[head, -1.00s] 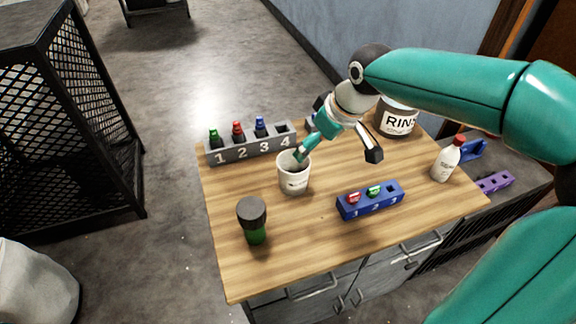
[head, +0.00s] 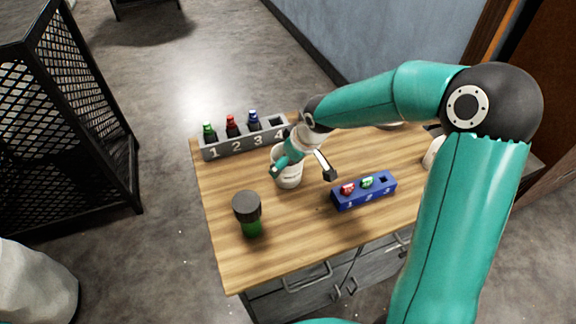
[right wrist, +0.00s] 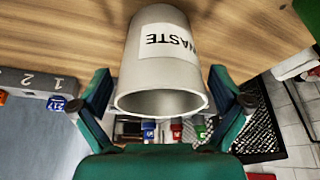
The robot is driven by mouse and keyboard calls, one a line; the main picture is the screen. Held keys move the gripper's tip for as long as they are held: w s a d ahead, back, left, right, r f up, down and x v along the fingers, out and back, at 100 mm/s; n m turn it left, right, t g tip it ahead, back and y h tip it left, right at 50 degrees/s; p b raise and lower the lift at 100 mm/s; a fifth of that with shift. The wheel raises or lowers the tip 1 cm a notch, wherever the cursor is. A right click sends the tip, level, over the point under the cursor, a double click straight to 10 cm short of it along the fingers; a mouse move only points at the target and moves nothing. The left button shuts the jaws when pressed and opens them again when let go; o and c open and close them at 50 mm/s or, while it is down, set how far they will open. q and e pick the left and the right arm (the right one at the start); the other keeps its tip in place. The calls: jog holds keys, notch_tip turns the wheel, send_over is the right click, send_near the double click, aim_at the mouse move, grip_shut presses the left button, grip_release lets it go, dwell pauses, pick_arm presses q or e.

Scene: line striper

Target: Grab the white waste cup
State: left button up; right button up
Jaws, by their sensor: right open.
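The white waste cup (head: 290,180) stands upright on the wooden table, partly hidden behind my right gripper in the head view. In the right wrist view the cup (right wrist: 165,75) shows its WASTE label and open rim, between the two fingers. My right gripper (head: 302,171) is open at the cup, with one finger on each side of it. In the right wrist view gaps show between the cup and the fingers of the gripper (right wrist: 165,95). My left gripper is not in view.
A grey numbered rack (head: 243,142) with several small bottles stands behind the cup. A blue rack (head: 364,191) with red and green pieces is to the right. A dark-capped green bottle (head: 248,214) stands front left. A white bottle (head: 433,153) is partly hidden by my arm.

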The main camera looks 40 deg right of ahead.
jog(key=shift+x, duration=1.2)
jog(key=shift+s+a, duration=0.1)
jog(key=c, duration=1)
